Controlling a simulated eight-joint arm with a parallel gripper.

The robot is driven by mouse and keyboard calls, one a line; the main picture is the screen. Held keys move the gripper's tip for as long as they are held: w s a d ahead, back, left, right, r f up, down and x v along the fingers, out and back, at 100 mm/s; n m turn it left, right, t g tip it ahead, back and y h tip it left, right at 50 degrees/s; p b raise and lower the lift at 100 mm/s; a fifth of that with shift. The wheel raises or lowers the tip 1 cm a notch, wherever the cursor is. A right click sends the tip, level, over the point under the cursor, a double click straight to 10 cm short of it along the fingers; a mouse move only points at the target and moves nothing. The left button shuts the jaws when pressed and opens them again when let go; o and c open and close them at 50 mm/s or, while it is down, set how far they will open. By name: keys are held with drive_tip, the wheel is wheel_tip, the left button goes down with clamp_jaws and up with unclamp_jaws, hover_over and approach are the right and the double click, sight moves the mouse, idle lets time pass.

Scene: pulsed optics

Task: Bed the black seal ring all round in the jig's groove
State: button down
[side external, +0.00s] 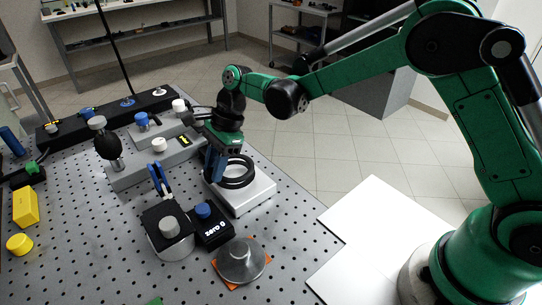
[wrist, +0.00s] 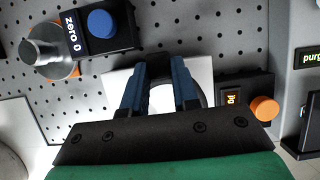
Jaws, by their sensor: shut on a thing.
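The black seal ring (side external: 250,181) is at the white jig (side external: 248,198) in the side view, with dark curved bands showing one above the other. I cannot tell which band is ring and which is groove, nor how much of the ring is seated. My gripper (side external: 214,168) points down at the ring's left side, its blue fingers shut on the ring. In the wrist view the blue fingers (wrist: 160,92) reach over the white jig (wrist: 202,70), with a round white part between them. The fingers hide most of the ring there.
A black box marked "zero 0" with a blue knob (side external: 204,211) stands just in front of the jig. An orange-knobbed box (wrist: 263,108) is beside the jig. Grey optics blocks (side external: 150,168) stand behind left.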

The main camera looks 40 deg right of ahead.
drive_tip(key=shift+f, duration=0.75)
idle(0.4)
drive_tip(key=c, duration=0.6)
unclamp_jaws()
drive_tip(key=v, duration=0.5)
drive_tip(key=shift+d+r, duration=0.1)
drive_tip(key=shift+r, duration=2.15)
